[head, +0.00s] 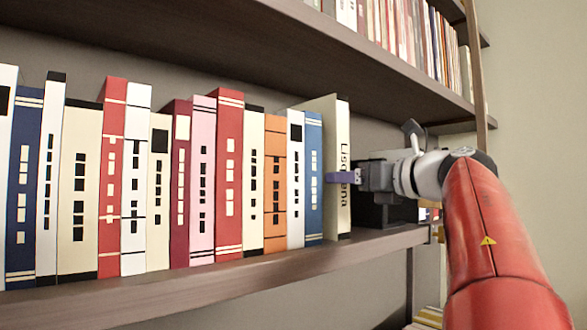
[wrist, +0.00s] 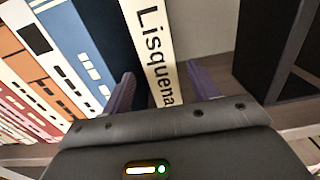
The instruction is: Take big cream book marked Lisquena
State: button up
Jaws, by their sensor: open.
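The big cream book marked Lisquena (head: 343,200) stands upright at the right end of a row on the middle shelf. Its spine, lettered in black, also shows in the wrist view (wrist: 150,45). My gripper (head: 345,177) is at the spine, about mid-height. In the wrist view my gripper (wrist: 160,88) has its two purple fingers apart, one on each side of the cream spine. The left finger is between the cream book and the blue book. I cannot tell whether either finger touches the cover.
A blue book (head: 314,180) stands just left, with several more books beyond. A black block-like object (wrist: 275,50) stands right of the cream book, with a gap between. The upper shelf (head: 330,55) overhangs the row. The shelf edge (head: 200,282) runs along the front.

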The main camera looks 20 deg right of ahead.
jog(key=p+x, duration=0.1)
jog(key=x, duration=0.6)
jog(key=shift+w+r+p, duration=0.3)
jog(key=shift+p, duration=0.05)
grip_shut()
dwell(0.5)
dwell(0.5)
jog(key=shift+s+r, duration=0.1)
jog(key=shift+r, duration=0.1)
